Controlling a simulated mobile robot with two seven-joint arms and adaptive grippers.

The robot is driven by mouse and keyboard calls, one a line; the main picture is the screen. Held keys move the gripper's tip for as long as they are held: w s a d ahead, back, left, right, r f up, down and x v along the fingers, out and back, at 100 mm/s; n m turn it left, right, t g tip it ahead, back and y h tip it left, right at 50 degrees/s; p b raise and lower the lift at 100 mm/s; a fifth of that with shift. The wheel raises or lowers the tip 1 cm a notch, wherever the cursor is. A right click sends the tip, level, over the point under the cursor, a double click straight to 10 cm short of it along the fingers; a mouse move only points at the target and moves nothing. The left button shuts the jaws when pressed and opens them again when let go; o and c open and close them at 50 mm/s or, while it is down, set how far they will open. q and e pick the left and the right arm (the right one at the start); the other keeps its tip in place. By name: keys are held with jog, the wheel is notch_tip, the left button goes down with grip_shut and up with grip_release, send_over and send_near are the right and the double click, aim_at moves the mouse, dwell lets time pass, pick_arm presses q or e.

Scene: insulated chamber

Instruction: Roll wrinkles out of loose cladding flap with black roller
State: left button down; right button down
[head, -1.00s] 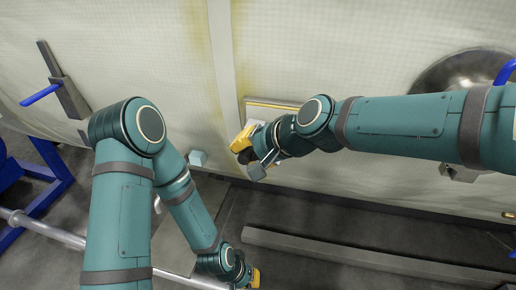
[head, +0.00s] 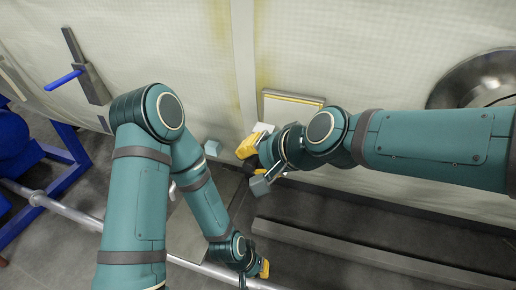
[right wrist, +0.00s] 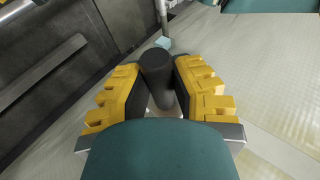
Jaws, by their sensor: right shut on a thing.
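My right gripper (head: 262,158) is beside the pale wall, just below a pale rectangular panel with a yellowish edge (head: 292,104), which may be the loose cladding flap. In the right wrist view its yellow fingers (right wrist: 160,88) are shut on a black cylinder (right wrist: 158,66), which looks like part of the black roller. The rest of the roller is hidden by the fingers and my wrist. I cannot make out wrinkles on the panel. My left gripper (head: 258,268) hangs low near the floor, away from the wall; its finger opening is too small to judge.
A small light-blue block (head: 212,147) sits near the wall's foot, left of my right gripper. A blue-handled latch (head: 82,70) is on the wall at left. A round metal fitting (head: 478,78) is at right. A long grey beam (head: 365,252) lies on the floor.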

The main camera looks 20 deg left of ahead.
jog(key=shift+s, duration=0.75)
jog(key=s, duration=0.3)
jog(key=shift+p, duration=0.35)
